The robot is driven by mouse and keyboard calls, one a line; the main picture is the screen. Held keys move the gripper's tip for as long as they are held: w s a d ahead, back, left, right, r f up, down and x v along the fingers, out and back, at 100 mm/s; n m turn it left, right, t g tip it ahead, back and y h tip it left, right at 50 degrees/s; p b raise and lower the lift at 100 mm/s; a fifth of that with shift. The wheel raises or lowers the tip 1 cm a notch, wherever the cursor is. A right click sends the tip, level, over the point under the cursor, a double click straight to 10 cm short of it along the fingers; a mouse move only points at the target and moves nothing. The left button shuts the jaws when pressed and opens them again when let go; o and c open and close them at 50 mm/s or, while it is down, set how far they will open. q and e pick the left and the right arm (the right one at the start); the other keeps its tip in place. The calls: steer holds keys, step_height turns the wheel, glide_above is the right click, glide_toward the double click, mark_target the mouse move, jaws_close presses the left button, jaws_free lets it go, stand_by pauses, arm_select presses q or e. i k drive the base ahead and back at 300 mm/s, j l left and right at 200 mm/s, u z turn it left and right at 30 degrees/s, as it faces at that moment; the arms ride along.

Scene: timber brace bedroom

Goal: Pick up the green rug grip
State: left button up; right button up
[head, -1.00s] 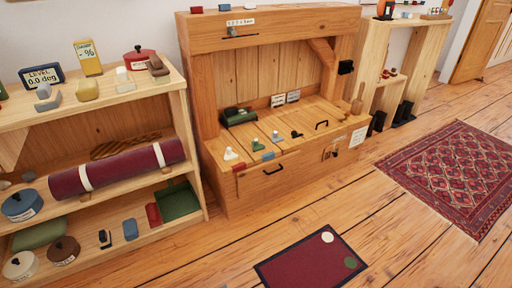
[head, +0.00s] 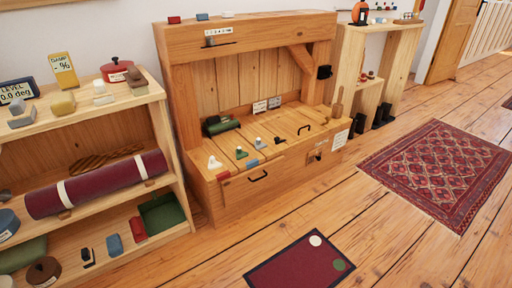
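A small dark red mat (head: 285,264) lies on the wooden floor at the bottom middle. A round green disc (head: 339,265), which looks like the green rug grip, lies flat at the mat's right end. A round white disc (head: 315,240) lies near the mat's far right corner, apart from the green one. Neither of my grippers is in view, so I cannot see their state.
A timber bench (head: 225,195) with small items on top stands behind the mat. A shelf unit (head: 165,250) with a rolled maroon rug (head: 100,185) is at the left. A patterned red rug (head: 445,172) lies at the right. Bare floor (head: 400,245) surrounds the mat.

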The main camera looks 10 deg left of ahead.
mark_target(240, 155)
steer(key=i+j+u, duration=0.4)
steer(key=i+j, duration=0.4)
